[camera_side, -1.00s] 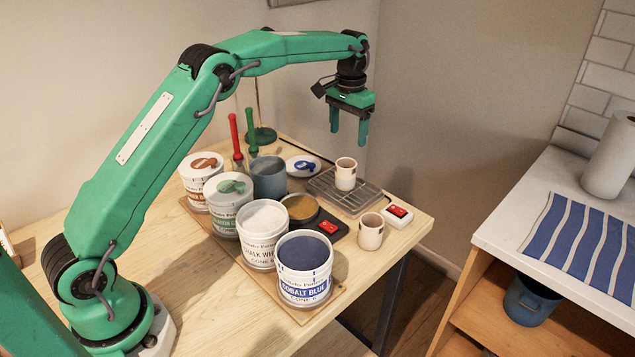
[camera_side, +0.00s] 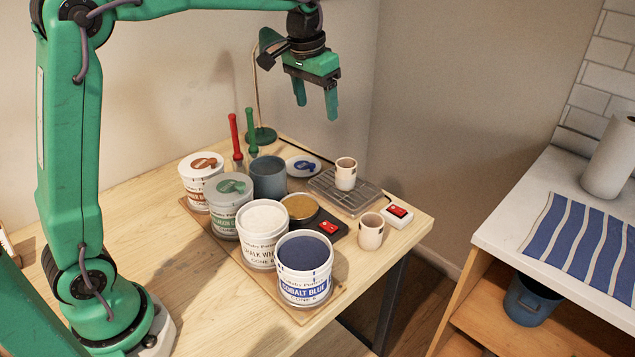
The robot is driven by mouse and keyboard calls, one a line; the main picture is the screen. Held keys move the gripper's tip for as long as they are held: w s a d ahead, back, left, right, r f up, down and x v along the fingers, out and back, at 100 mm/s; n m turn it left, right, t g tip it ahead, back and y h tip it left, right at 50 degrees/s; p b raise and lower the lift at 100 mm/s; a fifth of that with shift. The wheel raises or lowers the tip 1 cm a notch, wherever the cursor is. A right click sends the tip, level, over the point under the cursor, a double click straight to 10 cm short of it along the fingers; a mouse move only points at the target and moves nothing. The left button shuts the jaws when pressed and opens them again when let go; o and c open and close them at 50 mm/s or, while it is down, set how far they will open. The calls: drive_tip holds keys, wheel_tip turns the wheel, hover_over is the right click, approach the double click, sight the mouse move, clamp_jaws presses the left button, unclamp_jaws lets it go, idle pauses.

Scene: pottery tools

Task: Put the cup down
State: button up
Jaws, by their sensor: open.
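A small pale cup with a dark rim (camera_side: 345,174) stands upright on the metal rack (camera_side: 356,200) at the table's back right. A second, similar cup (camera_side: 370,232) stands upright on the bare wood in front of the rack. My gripper (camera_side: 316,112) is open and empty, fingers pointing down. In the picture it is well above the tabletop, up and to the left of the cup on the rack, and touches neither cup.
Glaze tubs, including a cobalt blue one (camera_side: 305,268), stand on a board left of the cups. A blue-grey pot (camera_side: 268,178), a dish (camera_side: 303,166) and a lamp base (camera_side: 262,136) are behind. A red-switch box (camera_side: 398,215) sits near the right table edge.

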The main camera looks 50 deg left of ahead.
drive_tip(key=s+d+r+t, duration=0.1)
drive_tip(key=s+r+t, duration=0.1)
drive_tip(key=s, duration=1.2)
drive_tip(key=s+f, duration=0.2)
drive_tip(key=s, duration=0.4)
drive_tip(key=s+f+t, duration=0.1)
drive_tip(key=s+f, duration=0.2)
drive_tip(key=s, duration=0.3)
drive_tip(key=shift+s+d+f+t, duration=0.2)
drive_tip(key=shift+d+f+t, duration=0.05)
drive_tip(key=shift+f+t, duration=0.05)
